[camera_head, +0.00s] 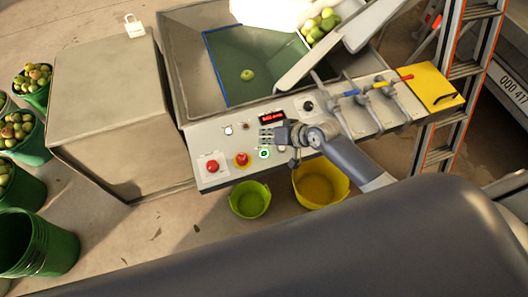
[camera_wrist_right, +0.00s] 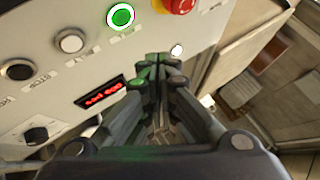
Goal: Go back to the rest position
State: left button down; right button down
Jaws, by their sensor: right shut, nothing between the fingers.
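My right gripper (camera_head: 268,137) is over the press's control panel (camera_head: 222,148), its arm coming in from the lower right. It is shut and empty. In the right wrist view the closed fingers (camera_wrist_right: 160,65) point toward the panel's upper edge, beside the red digital display (camera_wrist_right: 103,91) and below a lit green button (camera_wrist_right: 121,17). That green button also shows in the head view (camera_head: 264,154), just below the gripper. I cannot tell whether the fingertips touch the panel. My left gripper is not in view.
Blue, yellow and other valve levers (camera_head: 381,84) stand right of the gripper. A ladder (camera_head: 462,70) rises on the right. A green bucket (camera_head: 250,201) and a yellow bucket (camera_head: 321,187) sit below the panel. Fruit-filled green buckets (camera_head: 33,150) line the left. A large box (camera_head: 110,110) stands beside the press.

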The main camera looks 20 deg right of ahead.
jog(key=shift+s+a, duration=0.1)
jog(key=s+a+r+n+g+h, duration=0.1)
jog(key=s+r+n+g+h, duration=0.15)
jog(key=s, duration=1.35)
jog(key=s+d+r+g+h, duration=0.1)
jog(key=s+d+r, duration=0.2)
jog(key=s, duration=0.1)
jog(key=s+d+r+h, duration=0.2)
jog(key=s+d, duration=0.1)
jog(key=s, duration=0.2)
notch_tip(320, 180, down, 31)
jog(key=s+n+g+b, duration=0.1)
jog(key=g+b, duration=0.1)
jog(key=b, duration=0.3)
jog(key=s+d+f+b, duration=0.3)
jog(key=s+f+b, duration=0.1)
jog(key=s+f, duration=1.3)
notch_tip(320, 180, down, 3)
jog(key=shift+s+f+g, duration=0.15)
jog(key=shift+f+g, duration=0.05)
jog(key=shift+g, duration=0.15)
